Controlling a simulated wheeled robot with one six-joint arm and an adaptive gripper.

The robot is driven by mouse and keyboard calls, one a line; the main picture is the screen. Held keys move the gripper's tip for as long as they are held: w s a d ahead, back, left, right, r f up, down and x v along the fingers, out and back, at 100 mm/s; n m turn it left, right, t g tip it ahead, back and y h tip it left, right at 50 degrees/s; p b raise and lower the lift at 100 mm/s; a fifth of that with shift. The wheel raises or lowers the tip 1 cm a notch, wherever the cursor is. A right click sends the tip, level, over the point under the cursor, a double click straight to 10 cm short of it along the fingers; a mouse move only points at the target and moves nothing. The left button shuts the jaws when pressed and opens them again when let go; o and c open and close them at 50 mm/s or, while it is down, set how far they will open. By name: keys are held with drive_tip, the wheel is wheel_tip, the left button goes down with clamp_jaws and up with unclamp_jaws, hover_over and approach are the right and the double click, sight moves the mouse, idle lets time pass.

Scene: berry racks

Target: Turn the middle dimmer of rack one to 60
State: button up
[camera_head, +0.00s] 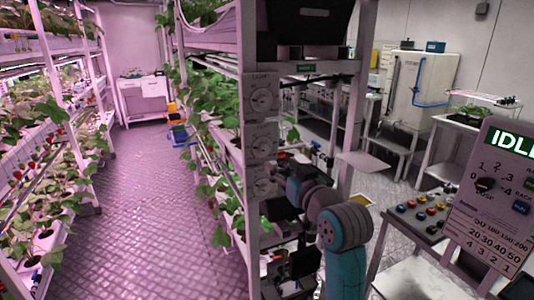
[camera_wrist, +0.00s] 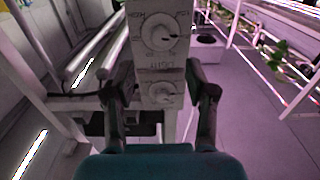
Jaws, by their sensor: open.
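A rack's white end post carries a column of three dimmers in the head view: the top dimmer (camera_head: 262,99), the middle dimmer (camera_head: 262,141) and the bottom dimmer (camera_head: 262,183). Each is a round knob on a pale panel. In the wrist view, a large knob (camera_wrist: 160,32) and a smaller knob (camera_wrist: 162,93) show, with an upside-down label between them. My gripper (camera_wrist: 164,84) is open and empty. Its fingers stand left and right of the smaller knob in the picture, apart from it. I cannot tell which dimmers these two are, nor read their settings.
My teal arm stands right of the post. A control panel reading IDLE (camera_head: 490,195) and a console with coloured buttons (camera_head: 422,212) are at the right. Plants lean out of the rack near the dimmers. The aisle floor (camera_head: 150,190) at left is clear.

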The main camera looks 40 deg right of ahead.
sight(265, 151)
drive_tip(key=x, duration=0.9)
drive_tip(key=shift+w, duration=0.35)
drive_tip(key=shift+f, duration=0.1)
clamp_jaws()
